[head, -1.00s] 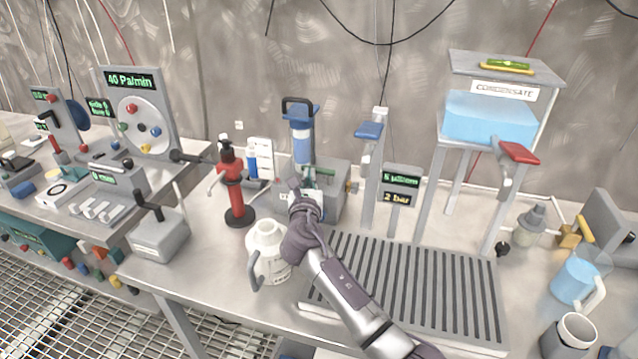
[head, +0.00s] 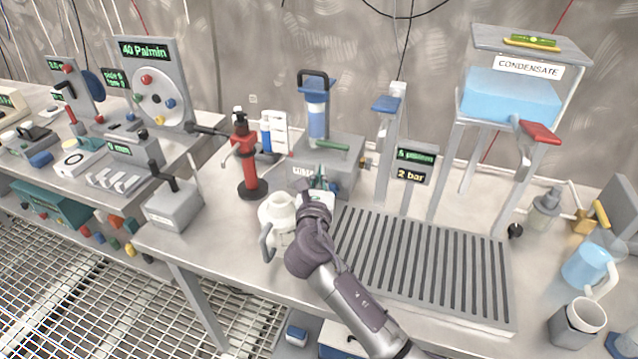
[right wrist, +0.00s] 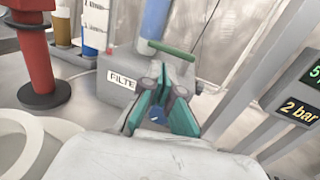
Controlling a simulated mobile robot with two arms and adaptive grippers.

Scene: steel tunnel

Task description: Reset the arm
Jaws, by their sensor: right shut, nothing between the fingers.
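My right arm comes in from the bottom of the head view, and its gripper (head: 312,184) is over the bench beside the white jug (head: 278,218). In the right wrist view the right gripper's green-padded fingers (right wrist: 160,118) are shut with nothing held. They point toward the grey filter box (right wrist: 118,84), which also shows behind the gripper in the head view (head: 345,165). Part of the jug is hidden behind the gripper and wrist. My left gripper is not in view.
A slatted drain grate (head: 425,265) lies right of my forearm. A red stand (head: 248,170) is behind the jug. The condensate tank (head: 512,97) stands on a raised frame at the right. A blue jug (head: 586,265) and a grey mug (head: 578,322) are at the right edge.

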